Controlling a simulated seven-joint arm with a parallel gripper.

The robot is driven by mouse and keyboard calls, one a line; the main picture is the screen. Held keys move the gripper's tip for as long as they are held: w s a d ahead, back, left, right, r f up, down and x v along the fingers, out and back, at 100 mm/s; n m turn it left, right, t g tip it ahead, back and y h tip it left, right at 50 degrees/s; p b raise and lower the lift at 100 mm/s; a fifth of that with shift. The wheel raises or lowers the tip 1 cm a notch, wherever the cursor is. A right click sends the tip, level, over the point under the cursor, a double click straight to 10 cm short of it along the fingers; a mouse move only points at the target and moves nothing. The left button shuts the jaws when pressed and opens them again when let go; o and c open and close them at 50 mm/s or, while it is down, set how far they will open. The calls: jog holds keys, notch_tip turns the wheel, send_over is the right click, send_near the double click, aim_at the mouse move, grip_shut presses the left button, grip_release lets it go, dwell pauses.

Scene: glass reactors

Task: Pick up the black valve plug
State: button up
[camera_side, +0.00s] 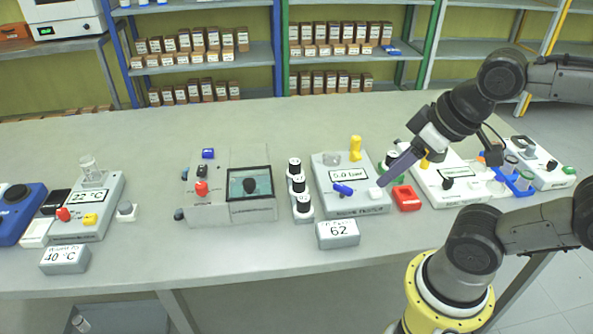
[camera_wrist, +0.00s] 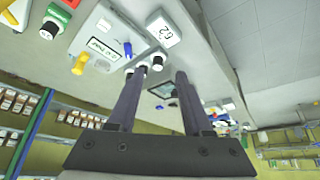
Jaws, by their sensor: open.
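Several small black parts are in view: a black knob (camera_side: 447,183) on the white device to the right, another (camera_side: 552,165) farther right, and a black part (camera_side: 250,186) in the windowed box. I cannot tell which one is the valve plug. A blue valve plug (camera_side: 342,189) and a yellow one (camera_side: 355,148) are on the pressure box.
Black-and-white vials (camera_side: 298,185) stand in a row left of the pressure box. A red tray (camera_side: 407,198) lies right of it, and a display reading 62 (camera_side: 338,234) stands in front. A blue rack (camera_side: 518,183) is at the right.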

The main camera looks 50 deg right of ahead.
jog(key=o, duration=0.4)
jog(key=shift+o, duration=0.2)
